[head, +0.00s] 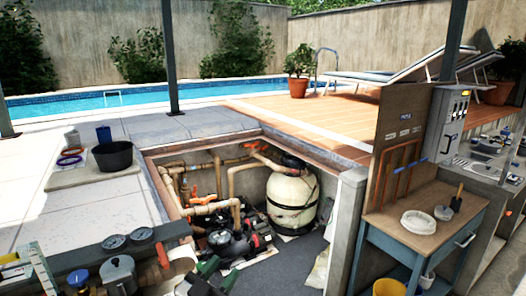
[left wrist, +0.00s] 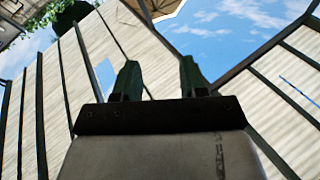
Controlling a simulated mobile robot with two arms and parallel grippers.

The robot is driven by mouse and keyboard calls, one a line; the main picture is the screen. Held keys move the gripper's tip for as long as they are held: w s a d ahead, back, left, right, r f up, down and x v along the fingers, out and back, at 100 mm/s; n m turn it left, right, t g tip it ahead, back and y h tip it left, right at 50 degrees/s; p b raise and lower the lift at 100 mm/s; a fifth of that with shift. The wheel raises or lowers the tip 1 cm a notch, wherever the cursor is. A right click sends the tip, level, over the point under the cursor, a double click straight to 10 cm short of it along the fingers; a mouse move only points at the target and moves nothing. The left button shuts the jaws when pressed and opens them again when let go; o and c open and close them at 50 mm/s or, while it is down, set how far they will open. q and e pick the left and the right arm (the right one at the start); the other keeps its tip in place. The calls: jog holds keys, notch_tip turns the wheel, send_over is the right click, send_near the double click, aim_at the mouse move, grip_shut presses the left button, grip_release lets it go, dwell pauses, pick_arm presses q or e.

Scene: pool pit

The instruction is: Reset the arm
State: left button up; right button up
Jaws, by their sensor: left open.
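My left gripper (head: 217,274) shows at the bottom edge of the head view, its two dark green fingers apart, in front of the pump pit. In the left wrist view the same gripper (left wrist: 158,80) points up toward pale slatted panels (left wrist: 240,105) and blue sky. Its fingers are spread with nothing between them. Most of my left arm is out of the head view. My right gripper is not in view.
The sunken pit holds a cream filter tank (head: 291,203), pipes and a pump (head: 226,240). A wooden workbench (head: 415,226) stands at the right, with a yellow bucket (head: 389,287) below. Gauges (head: 114,242) sit at the lower left. A black pot (head: 113,156) stands on the paving.

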pick_arm(q)
jog(key=s+a+f+n+g+y, duration=0.4)
jog(key=s+a+f+n+y, duration=0.55)
jog(key=f+y, duration=0.2)
jog(key=s+a+f+m+g, duration=0.1)
jog(key=s+f+g, duration=0.35)
jog(key=s, duration=0.55)
jog(key=s+a+f+m+g, duration=0.1)
jog(key=s+a+f+g, duration=0.15)
jog(key=s+g, duration=0.55)
jog(key=s+d+f+b, duration=0.1)
jog(key=s+f, duration=0.1)
jog(key=f, duration=1.3)
jog(key=s+f+b, duration=0.1)
jog(key=s+f, duration=0.1)
jog(key=f, duration=1.2)
jog(key=s+a+f, duration=0.2)
jog(key=s+f, duration=1.3)
jog(key=f, duration=0.1)
jog(key=shift+s+a+m+b, duration=0.25)
jog(key=shift+a+m+b, duration=0.1)
jog(key=shift+a+b, duration=0.05)
